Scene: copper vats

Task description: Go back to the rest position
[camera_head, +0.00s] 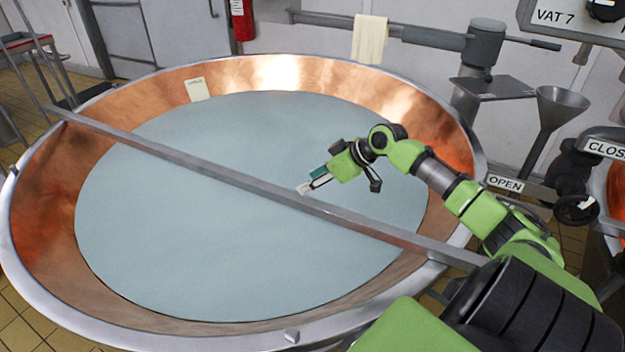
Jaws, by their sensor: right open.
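My right gripper (343,172) is above the pale liquid (220,220) in the large copper vat (45,205), on the far side of the metal bar across it. It is open, with its dark fingers spread apart. A small teal and white piece (317,178) shows at its front, close to the bar; I cannot tell whether it is part of the gripper or a separate thing. My green right arm reaches in from the lower right, over the vat's right rim. My left gripper is not in view.
The metal bar (180,157) spans the vat from rim to rim, passing under my right arm. A cream cloth (369,40) hangs on a rail behind. A funnel (560,104), an "OPEN" sign (505,184) and a valve handle (575,208) stand close on the right.

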